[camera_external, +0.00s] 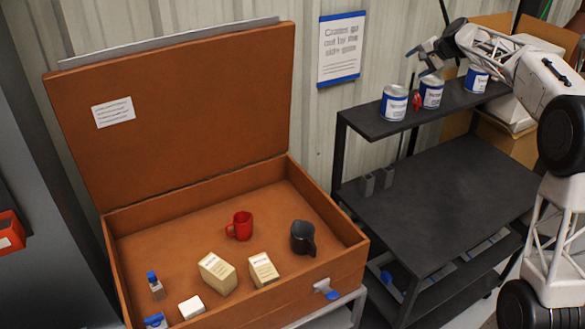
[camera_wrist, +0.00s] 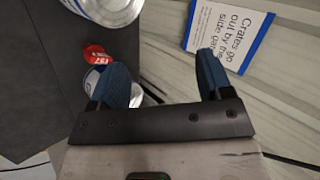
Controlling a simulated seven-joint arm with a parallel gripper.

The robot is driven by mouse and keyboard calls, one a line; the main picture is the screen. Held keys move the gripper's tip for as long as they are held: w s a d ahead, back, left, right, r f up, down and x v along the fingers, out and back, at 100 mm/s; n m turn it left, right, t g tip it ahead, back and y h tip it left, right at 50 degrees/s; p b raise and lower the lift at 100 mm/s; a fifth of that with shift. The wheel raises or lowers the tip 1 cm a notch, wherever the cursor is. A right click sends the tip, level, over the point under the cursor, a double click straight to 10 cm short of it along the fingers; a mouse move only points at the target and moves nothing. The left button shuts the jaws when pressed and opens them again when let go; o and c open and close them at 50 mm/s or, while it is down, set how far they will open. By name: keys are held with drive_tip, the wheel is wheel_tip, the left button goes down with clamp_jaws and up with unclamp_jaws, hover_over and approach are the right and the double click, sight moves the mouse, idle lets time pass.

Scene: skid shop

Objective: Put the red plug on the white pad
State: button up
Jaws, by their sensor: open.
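A small red object (camera_external: 417,101), likely the red plug, stands on the top shelf of the dark rack, between two cans. In the wrist view the red object (camera_wrist: 95,54) shows white lettering and lies left of the fingers. My gripper (camera_external: 420,61) is above the shelf's back edge, near the cans, apart from the red object. Its blue fingers (camera_wrist: 162,66) are wide apart with nothing between them. A small white block (camera_external: 191,307) lies at the front left of the brown crate; I cannot tell whether it is the white pad.
White-and-blue cans (camera_external: 394,103) stand close to the red object. The open brown crate (camera_external: 345,262) holds a red mug (camera_external: 240,226), a dark mug (camera_external: 303,238), cream boxes (camera_external: 217,274) and a blue-capped bottle (camera_external: 155,286). A sign (camera_external: 341,48) hangs on the wall. The rack's middle shelf (camera_external: 440,205) is mostly clear.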

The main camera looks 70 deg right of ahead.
drive_tip(key=n, duration=0.4)
drive_tip(key=n+g+y, duration=0.4)
drive_tip(key=n+g, duration=0.4)
drive_tip(key=n, duration=1.5)
hover_over(417, 96)
wheel_tip(417, 96, down, 7)
drive_tip(key=shift+f, duration=0.1)
drive_tip(key=shift+f, duration=0.1)
drive_tip(key=shift+f, duration=1.1)
